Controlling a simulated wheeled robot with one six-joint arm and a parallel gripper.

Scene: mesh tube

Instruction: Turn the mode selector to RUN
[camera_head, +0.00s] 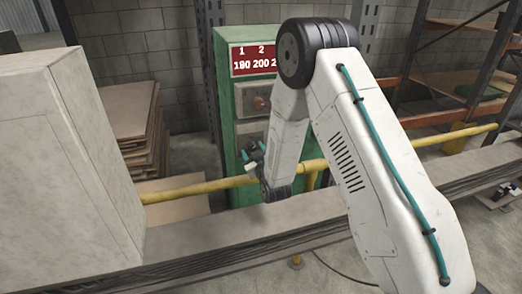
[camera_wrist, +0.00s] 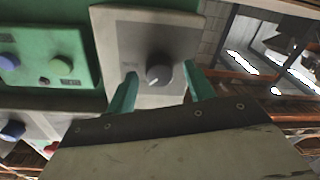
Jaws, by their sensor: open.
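The mode selector appears as a dark round knob (camera_wrist: 159,75) with a white pointer line, on a pale plate (camera_wrist: 125,42) in the wrist view. The pointer aims toward the lower left of that picture. Small lettering beside the knob is too faint to read. My gripper (camera_wrist: 160,84) is open, with one teal finger on each side of the knob in the picture. I cannot tell whether the fingers touch it. In the head view my gripper (camera_head: 253,152) is at the front of the green cabinet (camera_head: 225,85), and the knob cannot be made out.
A yellow rail (camera_head: 190,190) and long grey beams (camera_head: 240,235) run across in front of the cabinet. A large pale box (camera_head: 65,160) stands at left. A green panel (camera_wrist: 45,50) with coloured controls lies beside the selector plate in the wrist view.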

